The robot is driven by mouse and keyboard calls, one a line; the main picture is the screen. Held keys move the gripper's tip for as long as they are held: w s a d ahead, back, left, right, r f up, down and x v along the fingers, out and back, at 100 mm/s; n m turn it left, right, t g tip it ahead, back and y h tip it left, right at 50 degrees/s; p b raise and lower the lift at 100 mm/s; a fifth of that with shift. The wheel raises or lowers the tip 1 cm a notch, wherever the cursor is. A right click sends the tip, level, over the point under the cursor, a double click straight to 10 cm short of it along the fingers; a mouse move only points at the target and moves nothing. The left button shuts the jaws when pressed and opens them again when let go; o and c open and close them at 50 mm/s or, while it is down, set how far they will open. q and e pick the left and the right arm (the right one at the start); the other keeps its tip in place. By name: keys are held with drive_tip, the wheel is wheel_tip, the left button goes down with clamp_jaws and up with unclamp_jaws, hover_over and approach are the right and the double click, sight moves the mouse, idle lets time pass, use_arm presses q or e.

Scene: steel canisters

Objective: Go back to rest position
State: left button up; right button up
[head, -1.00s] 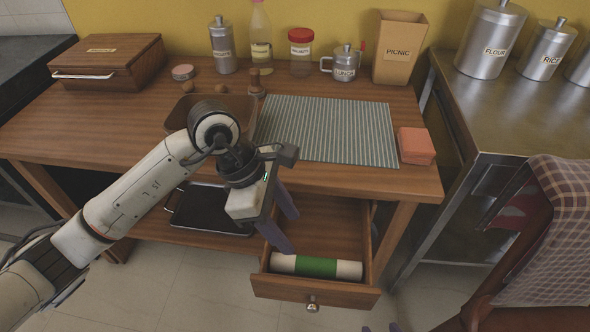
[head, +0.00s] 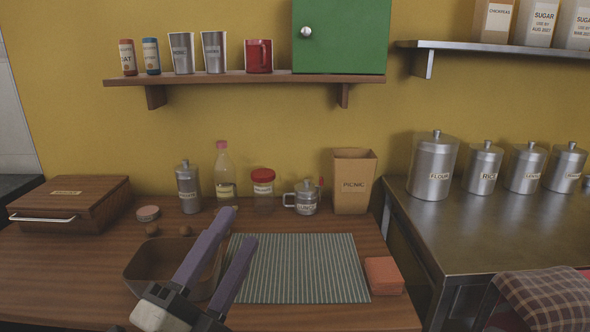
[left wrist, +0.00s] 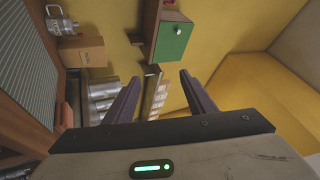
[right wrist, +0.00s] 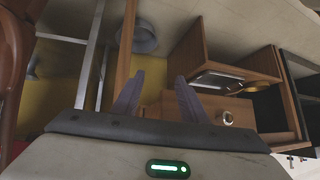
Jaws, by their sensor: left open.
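My left gripper (head: 243,226) rises from the bottom of the head view, over the wooden table near the brown tray and the striped mat. Its two purple fingers are apart with nothing between them. In the left wrist view the same fingers (left wrist: 160,76) are spread and empty, facing the yellow wall side with the green cabinet beyond. My right gripper (right wrist: 160,76) shows only in the right wrist view. Its fingers are apart and empty, low down, with a wooden drawer front and its round knob (right wrist: 226,118) beyond.
The table holds a brown tray (head: 140,282), striped mat (head: 298,268), wooden box (head: 72,203), steel canister (head: 188,188), bottle, red-lidded jar, and picnic box (head: 353,182). A wall shelf (head: 230,78) carries a green cabinet (head: 340,36). Steel canisters stand on the right counter (head: 480,235).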

use_arm(q)
drive_tip(key=s+a+f+n+g+y, duration=0.2)
drive_tip(key=a+f+n+g+y, duration=0.25)
drive_tip(key=a+f+n, duration=0.5)
drive_tip(key=s+a+f+n+g+y, duration=0.2)
drive_tip(key=a+f+n+g+y, duration=0.3)
drive_tip(key=f, duration=0.7)
drive_tip(key=s+d+f+n+g, duration=0.15)
drive_tip(key=s+f+g, duration=0.35)
drive_tip(key=s, duration=0.5)
drive_tip(key=s+f+n+g, duration=0.3)
drive_tip(key=s+f, duration=0.5)
drive_tip(key=s, duration=0.2)
drive_tip(key=w+d+t+h+p, duration=0.2)
drive_tip(key=w+d+t+p, duration=0.2)
drive_tip(key=p, duration=0.5)
drive_tip(key=shift+w+d+f+t+h+p, duration=0.35)
drive_tip(key=shift+d+f+t, duration=0.1)
drive_tip(key=shift+d, duration=0.7)
use_arm(e)
wheel_tip(320, 180, up, 7)
drive_tip(key=shift+d, duration=0.25)
use_arm(q)
drive_tip(key=shift+r, duration=0.1)
use_arm(e)
drive_tip(key=shift+s+f, duration=0.15)
